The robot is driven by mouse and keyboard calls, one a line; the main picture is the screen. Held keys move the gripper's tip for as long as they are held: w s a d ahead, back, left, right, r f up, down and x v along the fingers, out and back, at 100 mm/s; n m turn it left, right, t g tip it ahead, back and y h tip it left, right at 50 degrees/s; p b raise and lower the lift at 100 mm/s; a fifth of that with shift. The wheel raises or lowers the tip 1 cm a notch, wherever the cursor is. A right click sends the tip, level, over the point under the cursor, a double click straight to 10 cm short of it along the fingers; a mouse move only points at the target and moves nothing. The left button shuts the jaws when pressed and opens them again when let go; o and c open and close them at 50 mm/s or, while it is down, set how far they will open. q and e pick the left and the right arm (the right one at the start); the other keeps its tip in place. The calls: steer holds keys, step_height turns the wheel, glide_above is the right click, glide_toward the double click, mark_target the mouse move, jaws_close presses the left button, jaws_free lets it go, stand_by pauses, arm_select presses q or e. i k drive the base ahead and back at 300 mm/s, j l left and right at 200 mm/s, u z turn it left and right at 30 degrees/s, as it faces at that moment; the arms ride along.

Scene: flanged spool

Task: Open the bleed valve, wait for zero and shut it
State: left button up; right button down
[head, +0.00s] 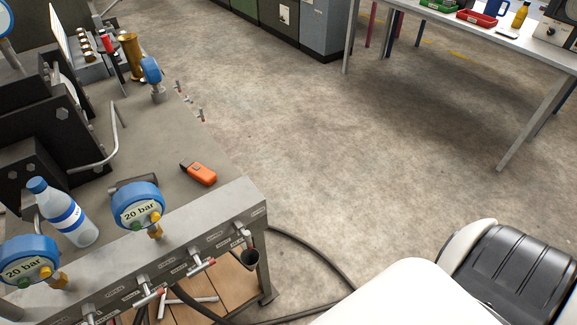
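A steel manifold block (180,245) runs along the front edge of the grey bench at lower left. Valves with T-shaped handles sit along its front face: one at the right end (241,238), one in the middle (200,265) and one further left (150,297). Small labels beside them are too small to read, so I cannot tell which is the bleed valve or whether it is open. A dark cup-like outlet (250,259) hangs below the right end. Two blue gauges, the right one (140,203) and the left one (26,262), are marked 20 bar. Neither gripper shows.
An orange handheld device (199,173) and a water bottle (65,212) are on the bench. Black hose (308,246) lies on the floor by the bench. A table (480,40) with trays stands at upper right, cabinets (285,15) behind. The middle floor is clear.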

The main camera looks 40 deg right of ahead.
mark_target(246, 236)
steer(key=z, duration=0.7)
